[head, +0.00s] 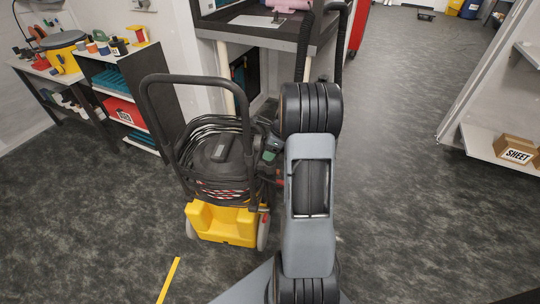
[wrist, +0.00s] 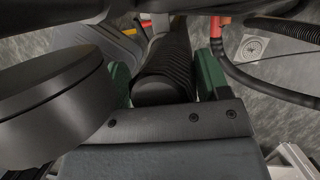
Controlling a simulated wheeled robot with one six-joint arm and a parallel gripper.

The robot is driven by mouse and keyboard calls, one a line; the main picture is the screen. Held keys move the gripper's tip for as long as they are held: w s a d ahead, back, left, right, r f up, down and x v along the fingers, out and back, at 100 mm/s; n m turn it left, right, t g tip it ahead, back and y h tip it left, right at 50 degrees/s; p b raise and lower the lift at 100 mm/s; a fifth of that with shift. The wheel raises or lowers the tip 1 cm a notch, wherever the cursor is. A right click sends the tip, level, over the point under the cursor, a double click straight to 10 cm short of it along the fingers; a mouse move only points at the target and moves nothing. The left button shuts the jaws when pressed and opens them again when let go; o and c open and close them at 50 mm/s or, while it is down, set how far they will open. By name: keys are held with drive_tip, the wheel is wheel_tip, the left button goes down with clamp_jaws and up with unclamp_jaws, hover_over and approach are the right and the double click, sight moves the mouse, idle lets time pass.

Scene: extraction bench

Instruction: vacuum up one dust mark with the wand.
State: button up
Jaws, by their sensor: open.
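In the wrist view my gripper (wrist: 163,78) is open, with its green-sided fingers on either side of a black ribbed grip (wrist: 168,58), which looks like the wand's handle. I cannot tell whether the fingers touch it. In the head view a vacuum machine (head: 212,155) with a black loop handle, coiled hose or cable and a yellow base (head: 222,222) stands on the floor. My arm stands in front of its right side and hides part of it. My gripper shows only partly there, beside the machine. No dust mark is clearly visible.
A bench (head: 262,36) with dark hoses stands behind the machine. Shelves with paints (head: 110,50) are at the left, and a shelf with a SHEET box (head: 515,150) at the right. A black hose (wrist: 265,85) and floor drain (wrist: 252,47) show in the wrist view. Right-hand floor is clear.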

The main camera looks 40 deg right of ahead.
drive_tip(key=p+v, duration=0.1)
drive_tip(key=v, duration=1.2)
drive_tip(key=shift+r+p, duration=0.25)
drive_tip(key=shift+p, duration=0.05)
drive_tip(key=shift+d, duration=0.1)
drive_tip(key=s+a+r+n+h+p, duration=0.1)
drive_tip(key=s+a+r+n+p, duration=0.2)
drive_tip(key=a+n, duration=0.5)
drive_tip(key=s+a+r+n+h+p, duration=0.1)
drive_tip(key=s+a+r+n+p, duration=0.2)
drive_tip(key=s+a+n, duration=0.3)
drive_tip(key=s+a+r+n+p, duration=0.2)
drive_tip(key=s+a+r+n, duration=0.3)
drive_tip(key=a+n, duration=0.7)
drive_tip(key=shift+s+a+r+n+t+h+p, duration=0.2)
drive_tip(key=shift+s+r+n+t+h+p, duration=0.2)
drive_tip(key=shift+n, duration=0.2)
